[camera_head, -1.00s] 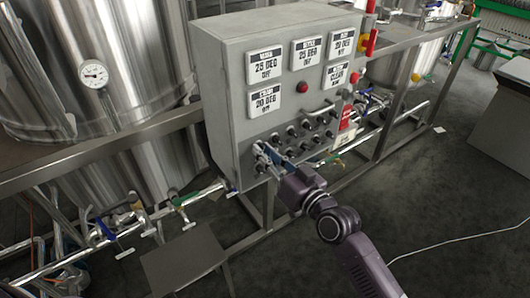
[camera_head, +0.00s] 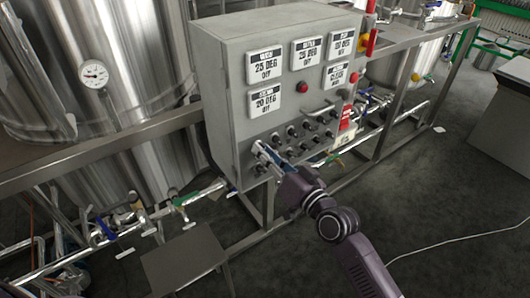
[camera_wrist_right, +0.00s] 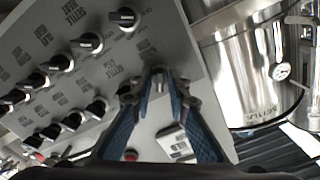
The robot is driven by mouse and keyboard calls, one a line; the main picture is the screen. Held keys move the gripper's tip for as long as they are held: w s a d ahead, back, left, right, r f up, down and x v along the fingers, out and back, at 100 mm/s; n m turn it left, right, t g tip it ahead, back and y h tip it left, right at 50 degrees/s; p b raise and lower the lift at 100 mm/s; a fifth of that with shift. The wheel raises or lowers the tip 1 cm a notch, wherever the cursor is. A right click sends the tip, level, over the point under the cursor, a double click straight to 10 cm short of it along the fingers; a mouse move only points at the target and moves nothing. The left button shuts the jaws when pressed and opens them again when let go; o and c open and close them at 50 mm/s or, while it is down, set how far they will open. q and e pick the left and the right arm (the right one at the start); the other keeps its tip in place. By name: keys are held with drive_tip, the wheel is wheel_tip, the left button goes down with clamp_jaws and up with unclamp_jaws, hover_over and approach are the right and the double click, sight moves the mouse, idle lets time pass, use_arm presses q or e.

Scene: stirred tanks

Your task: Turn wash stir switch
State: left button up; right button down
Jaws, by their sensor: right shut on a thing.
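The grey control box (camera_head: 225,88) carries rows of black switch knobs (camera_head: 291,131) on its front, below the display plates. My right gripper (camera_head: 262,150) is at the lower left of these knobs, its fingers against the panel. In the right wrist view the blue-padded fingers (camera_wrist_right: 158,88) are shut on a switch knob (camera_wrist_right: 158,75), seen between their tips. The label of this held knob is hidden or too small to read. Several other knobs (camera_wrist_right: 62,62) with small printed labels show to its left. My left gripper is not in view.
Display plates (camera_head: 265,64) and a red button (camera_head: 302,87) sit above the knobs. A steel tank (camera_head: 110,50) with a dial stands left, with pipes and valves (camera_head: 182,200) below. A metal step or stool (camera_head: 188,258) stands in front. The floor at right is mostly clear.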

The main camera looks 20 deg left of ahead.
drive_tip(key=c, duration=2.1)
unclamp_jaws()
drive_tip(key=v, duration=1.2)
drive_tip(key=shift+f, duration=0.1)
